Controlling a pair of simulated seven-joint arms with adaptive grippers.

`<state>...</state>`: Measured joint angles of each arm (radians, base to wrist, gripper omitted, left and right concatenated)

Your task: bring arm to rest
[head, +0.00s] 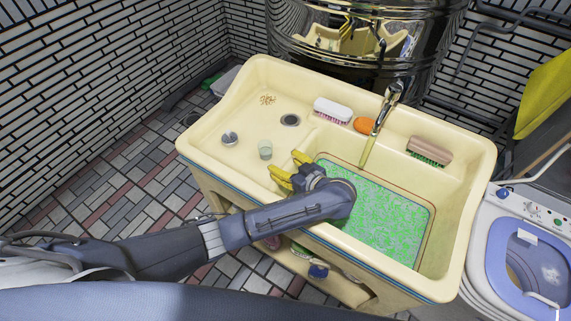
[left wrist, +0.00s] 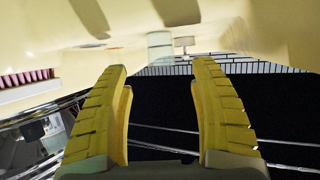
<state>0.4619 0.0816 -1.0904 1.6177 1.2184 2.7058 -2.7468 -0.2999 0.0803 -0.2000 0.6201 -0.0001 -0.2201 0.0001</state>
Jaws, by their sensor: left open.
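My left arm (head: 270,218) reaches in from the left over the front of a cream sink unit (head: 240,85). My left gripper (head: 289,168) has yellow fingers and is over the sink near the divider between its two sections. The fingers are apart, with nothing between them. In the left wrist view, the open left gripper (left wrist: 161,66) shows both ridged yellow fingers. A small clear cup (head: 265,149) stands just left of the fingers; it appears beyond the fingertips in the wrist view (left wrist: 160,45). My right gripper is in neither view.
A white brush (head: 332,110), orange sponge (head: 364,125) and brown brush (head: 430,148) line the back ledge. A washing machine (head: 520,240) stands at right.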

